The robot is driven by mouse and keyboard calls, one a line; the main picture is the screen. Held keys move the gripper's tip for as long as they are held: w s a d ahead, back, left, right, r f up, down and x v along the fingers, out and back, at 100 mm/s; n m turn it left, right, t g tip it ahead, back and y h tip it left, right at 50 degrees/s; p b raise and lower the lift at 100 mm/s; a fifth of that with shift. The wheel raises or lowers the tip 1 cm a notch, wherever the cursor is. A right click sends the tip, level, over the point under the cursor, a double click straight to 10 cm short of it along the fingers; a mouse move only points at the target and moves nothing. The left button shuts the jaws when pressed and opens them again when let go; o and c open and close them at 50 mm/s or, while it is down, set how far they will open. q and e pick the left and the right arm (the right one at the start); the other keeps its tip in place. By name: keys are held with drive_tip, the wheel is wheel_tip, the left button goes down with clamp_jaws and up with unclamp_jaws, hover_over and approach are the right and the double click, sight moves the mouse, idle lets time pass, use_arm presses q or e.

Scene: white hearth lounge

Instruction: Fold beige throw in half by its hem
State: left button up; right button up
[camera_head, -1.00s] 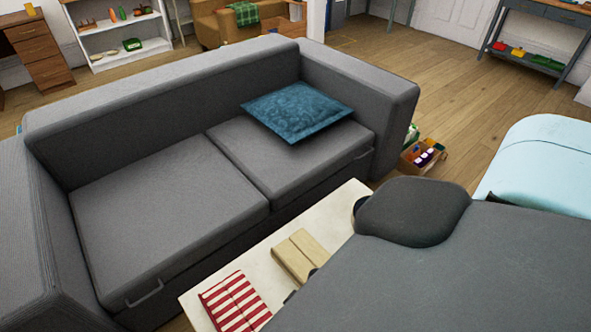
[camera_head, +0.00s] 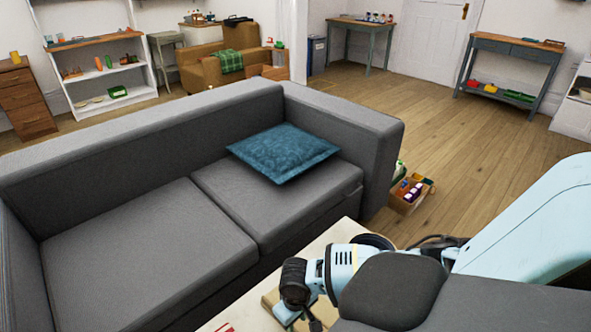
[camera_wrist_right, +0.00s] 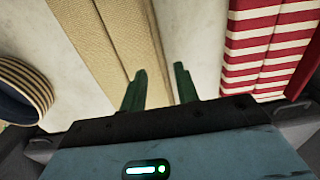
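The beige throw lies folded into a flat strip on the white table. In the head view it (camera_head: 269,301) is mostly hidden behind my right gripper (camera_head: 302,318). In the right wrist view the beige throw (camera_wrist_right: 105,35) runs along the upper left, with a fold line along it. The right gripper's two dark green fingers (camera_wrist_right: 160,90) stand apart with nothing clearly held between them. The right finger is over bare table. My left gripper is not in view.
A red-and-white striped cloth (camera_wrist_right: 265,45) lies to the right of the throw, and a round striped item (camera_wrist_right: 25,92) to its left. The white table (camera_head: 318,245) stands before a grey sofa (camera_head: 130,250) with a blue cushion (camera_head: 284,152). A box (camera_head: 410,193) sits on the floor.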

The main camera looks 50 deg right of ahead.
sight(296, 331)
wheel_tip(296, 331, down, 6)
drive_tip(key=shift+f+b, duration=0.1)
drive_tip(key=shift+b, duration=0.65)
clamp_jaws()
